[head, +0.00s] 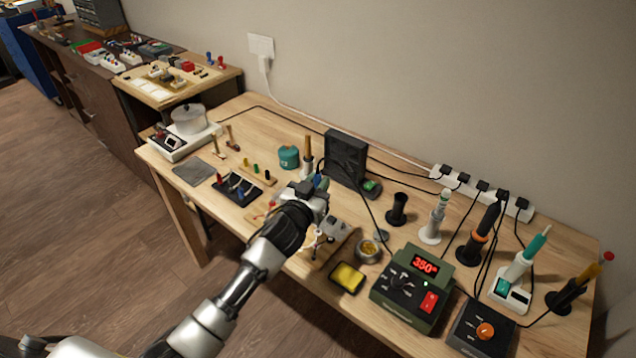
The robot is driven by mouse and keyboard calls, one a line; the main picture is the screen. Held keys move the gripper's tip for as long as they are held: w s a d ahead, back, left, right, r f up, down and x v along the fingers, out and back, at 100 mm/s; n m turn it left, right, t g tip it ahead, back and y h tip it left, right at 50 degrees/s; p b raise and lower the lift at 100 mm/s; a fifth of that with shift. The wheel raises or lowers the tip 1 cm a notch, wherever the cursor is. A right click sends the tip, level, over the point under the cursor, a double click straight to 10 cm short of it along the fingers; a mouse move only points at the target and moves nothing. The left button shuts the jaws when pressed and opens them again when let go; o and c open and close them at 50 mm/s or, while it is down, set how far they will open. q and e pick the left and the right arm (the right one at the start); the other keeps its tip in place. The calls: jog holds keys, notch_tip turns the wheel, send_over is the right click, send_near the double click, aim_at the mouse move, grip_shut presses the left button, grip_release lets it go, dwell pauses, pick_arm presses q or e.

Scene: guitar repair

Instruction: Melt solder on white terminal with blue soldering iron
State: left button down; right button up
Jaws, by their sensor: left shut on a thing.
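My left gripper (318,196) is over the middle of the workbench, seen from behind. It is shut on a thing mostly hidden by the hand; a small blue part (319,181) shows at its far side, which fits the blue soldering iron. The iron's tip is not visible. I cannot make out the white terminal; the bench just beyond and below the hand is partly covered by it. My right gripper is not in view.
A green station (411,288) reading 350 stands right of the hand. A yellow sponge (347,278), brass-wool tin (369,250), empty black holder (397,210) and black fan box (345,158) are nearby. Other irons stand at right.

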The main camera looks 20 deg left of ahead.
pick_arm(q)
jog(key=shift+f, duration=0.45)
dwell(0.3)
dwell(0.4)
dwell(1.5)
jog(key=shift+p, duration=0.4)
dwell(0.6)
dwell(1.4)
jog(key=shift+p, duration=0.3)
notch_tip(320, 180, up, 7)
jog(key=p, duration=0.6)
jog(key=shift+r+p, duration=0.1)
jog(key=shift+p, duration=0.3)
